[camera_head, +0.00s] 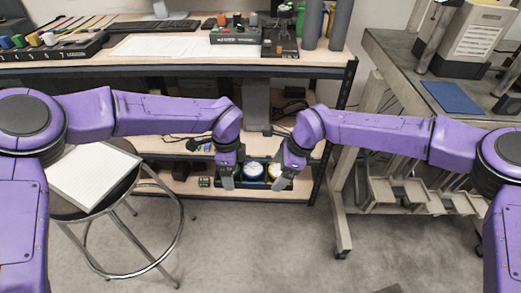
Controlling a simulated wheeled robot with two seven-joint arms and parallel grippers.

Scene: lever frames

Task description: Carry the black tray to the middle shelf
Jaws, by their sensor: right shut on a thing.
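The black tray (256,187) is low between my two grippers, in front of the shelves. It carries a blue and white round item (253,171) and a yellow and white one (274,171). My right gripper (281,183) is shut on the tray's right end. My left gripper (227,181) is at the tray's left end; its finger gap is hidden. The middle shelf (165,145) is a wooden board under the desk top, partly covered by my arms. I cannot tell whether the tray touches the lower shelf (178,184) behind it.
A stool (122,186) with a white pad (96,178) stands at left. The desk top (185,57) above holds a keyboard, papers and tools. A grey cart (400,75) stands at right. Small items (205,181) lie on the lower shelf.

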